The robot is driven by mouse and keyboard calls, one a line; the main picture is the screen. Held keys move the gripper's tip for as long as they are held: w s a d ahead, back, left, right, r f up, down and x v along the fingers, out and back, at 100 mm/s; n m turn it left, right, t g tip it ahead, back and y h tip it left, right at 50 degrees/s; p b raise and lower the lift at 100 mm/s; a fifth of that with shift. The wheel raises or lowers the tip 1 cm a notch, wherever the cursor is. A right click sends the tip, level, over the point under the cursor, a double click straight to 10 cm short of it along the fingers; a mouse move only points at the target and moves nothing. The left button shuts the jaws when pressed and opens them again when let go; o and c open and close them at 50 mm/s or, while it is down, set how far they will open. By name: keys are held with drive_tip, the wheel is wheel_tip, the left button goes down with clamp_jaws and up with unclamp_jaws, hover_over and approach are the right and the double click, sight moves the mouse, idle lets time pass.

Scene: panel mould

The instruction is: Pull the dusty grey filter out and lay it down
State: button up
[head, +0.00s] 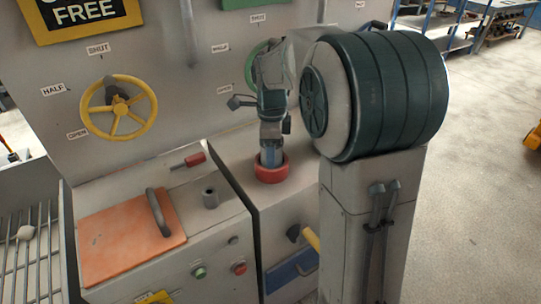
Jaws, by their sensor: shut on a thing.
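My gripper (270,153) points down at the red ring-shaped collar (271,172) on the top of the right-hand cabinet. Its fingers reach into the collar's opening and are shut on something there. The held thing, which I take to be the grey filter, is almost wholly hidden by the fingers and the collar rim. I cannot tell how deep it sits.
An orange board with a dark handle (128,230) and a red-handled tool (190,161) lie on the left cabinet. A yellow handwheel (119,109) and a green one (254,66) are on the upright panel. A metal rack (28,245) is at far left.

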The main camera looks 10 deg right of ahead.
drive_tip(key=shift+r+p, duration=2.9)
drive_tip(key=shift+r, duration=0.8)
drive_tip(key=shift+r+p, duration=1.7)
drive_tip(key=shift+r, duration=0.35)
drive_tip(key=shift+f, duration=0.1)
